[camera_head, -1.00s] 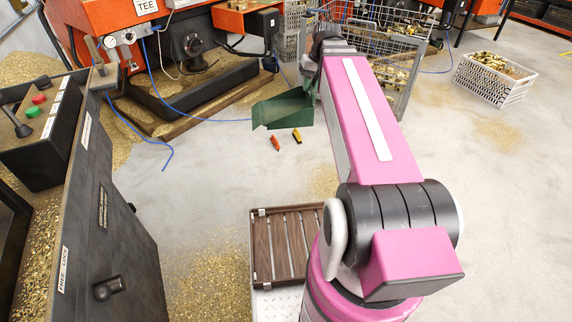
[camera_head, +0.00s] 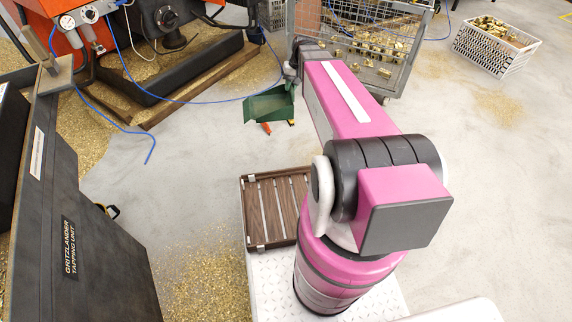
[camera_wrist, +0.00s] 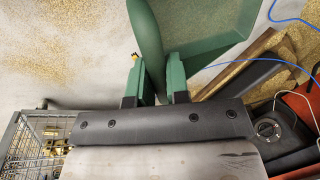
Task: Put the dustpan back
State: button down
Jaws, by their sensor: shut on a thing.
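The green dustpan (camera_head: 268,105) hangs in the air at the end of my arm, above the floor. In the wrist view the dustpan (camera_wrist: 205,25) fills the top, with its handle (camera_wrist: 147,45) running between the two green fingers of my gripper (camera_wrist: 160,80). My gripper is shut on the handle. In the head view the gripper (camera_head: 291,74) is small and partly hidden by my arm, so the grip shows best from the wrist.
A wire cage (camera_head: 408,30) of brass parts stands behind my arm. A white crate (camera_head: 487,62) is at the back right. A red marker-like object (camera_head: 267,128) lies below the dustpan. A dark tapping unit (camera_head: 100,230) stands at left. A blue hose (camera_head: 150,150) crosses the floor.

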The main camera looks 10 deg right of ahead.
jog(key=s+d+f, duration=0.1)
jog(key=s+f, duration=0.2)
jog(key=f, duration=3.5)
jog(key=w+d+f, duration=0.6)
jog(key=w+f, duration=0.3)
jog(key=f, duration=0.1)
jog(key=shift+w+d+f+m, duration=0.25)
jog(key=shift+m, duration=0.05)
jog(key=c, duration=1.1)
grip_release()
jog(key=shift+r, duration=0.1)
